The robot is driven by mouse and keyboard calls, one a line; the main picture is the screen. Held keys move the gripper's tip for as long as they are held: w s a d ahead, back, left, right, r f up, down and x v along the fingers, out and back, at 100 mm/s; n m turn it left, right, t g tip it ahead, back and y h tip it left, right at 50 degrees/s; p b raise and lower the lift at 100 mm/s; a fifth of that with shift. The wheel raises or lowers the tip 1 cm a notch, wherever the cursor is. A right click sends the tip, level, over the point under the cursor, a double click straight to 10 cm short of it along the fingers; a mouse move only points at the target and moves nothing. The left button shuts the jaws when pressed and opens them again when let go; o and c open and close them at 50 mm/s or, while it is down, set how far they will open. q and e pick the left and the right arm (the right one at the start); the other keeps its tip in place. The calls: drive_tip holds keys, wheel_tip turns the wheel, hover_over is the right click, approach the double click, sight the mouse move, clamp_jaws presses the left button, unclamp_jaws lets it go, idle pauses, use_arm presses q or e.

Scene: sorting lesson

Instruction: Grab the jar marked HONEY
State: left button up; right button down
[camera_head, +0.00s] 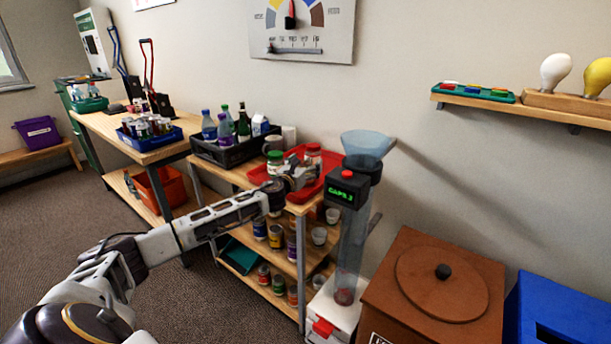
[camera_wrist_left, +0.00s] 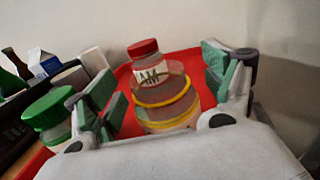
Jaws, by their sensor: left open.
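A red tray (camera_head: 327,165) on the shelf's top holds jars. A jar with a red lid (camera_wrist_left: 145,58) has a label that seems to read JAM; it also shows in the head view (camera_head: 313,155). In front of it stands a see-through jar with a yellow band (camera_wrist_left: 168,104). A green-lidded jar (camera_wrist_left: 48,112) is at the left, also in the head view (camera_head: 274,160). No HONEY label is readable. My left gripper (camera_wrist_left: 158,80) is open at the tray (camera_head: 297,176), its fingers either side of the banded jar. My right gripper is out of view.
A black crate of bottles (camera_head: 225,150) stands left of the tray. A dispenser with a blue funnel (camera_head: 366,146) stands close on the right. Lower shelves hold cans and cups. A brown lidded box (camera_head: 425,300) and a blue bin (camera_head: 560,310) are at front right.

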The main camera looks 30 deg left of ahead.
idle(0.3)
use_arm(q)
drive_tip(key=c, duration=1.2)
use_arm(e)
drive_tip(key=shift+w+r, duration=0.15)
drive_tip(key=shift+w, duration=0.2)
use_arm(q)
drive_tip(key=shift+r, duration=0.2)
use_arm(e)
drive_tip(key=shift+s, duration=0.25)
